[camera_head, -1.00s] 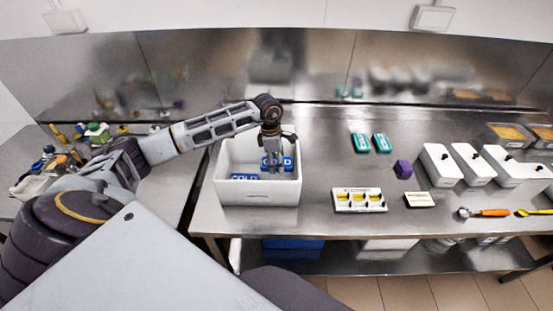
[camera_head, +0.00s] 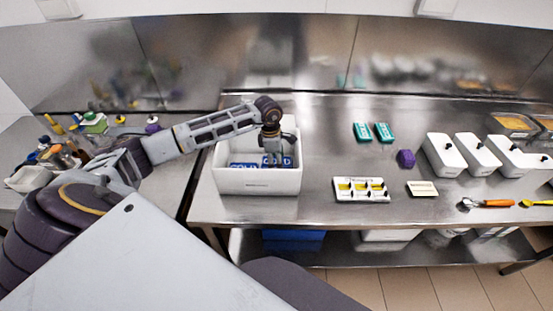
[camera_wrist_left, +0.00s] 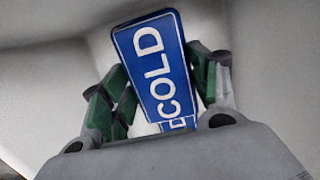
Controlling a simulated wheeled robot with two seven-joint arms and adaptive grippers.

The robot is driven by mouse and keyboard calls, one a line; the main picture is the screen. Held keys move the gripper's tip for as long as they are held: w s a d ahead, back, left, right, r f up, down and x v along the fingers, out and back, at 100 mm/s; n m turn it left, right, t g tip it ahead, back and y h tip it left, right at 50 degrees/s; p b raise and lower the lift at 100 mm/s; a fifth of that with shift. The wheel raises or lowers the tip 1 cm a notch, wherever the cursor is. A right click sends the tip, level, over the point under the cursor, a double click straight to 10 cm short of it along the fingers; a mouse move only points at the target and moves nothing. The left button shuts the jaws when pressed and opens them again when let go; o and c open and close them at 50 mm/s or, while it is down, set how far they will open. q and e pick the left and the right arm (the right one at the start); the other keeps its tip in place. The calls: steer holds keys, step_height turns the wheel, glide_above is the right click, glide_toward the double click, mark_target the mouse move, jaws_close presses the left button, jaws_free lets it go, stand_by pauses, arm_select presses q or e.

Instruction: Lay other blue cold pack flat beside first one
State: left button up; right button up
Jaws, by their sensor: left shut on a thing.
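A white open box (camera_head: 257,184) stands at the left end of the steel bench. The first blue cold pack (camera_head: 244,166) lies inside, with its white lettering partly visible above the front wall. My left gripper (camera_head: 272,154) reaches down into the box, shut on the other blue cold pack (camera_head: 285,161), just right of the first one. In the left wrist view this held pack (camera_wrist_left: 155,65) sits between the green finger pads, lettering towards the camera. A lettered sliver of blue shows below its lower end. Whether it touches the box floor is hidden. My right gripper is out of view.
The bench between box and tray is clear.

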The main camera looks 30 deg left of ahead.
arm_select(q)
steer(key=shift+f+b, duration=0.75)
steer(key=shift+f, duration=0.9)
steer(key=o, duration=1.2)
steer(key=shift+o, duration=0.4)
steer(key=shift+o, duration=1.2)
steer(key=shift+r, duration=0.15)
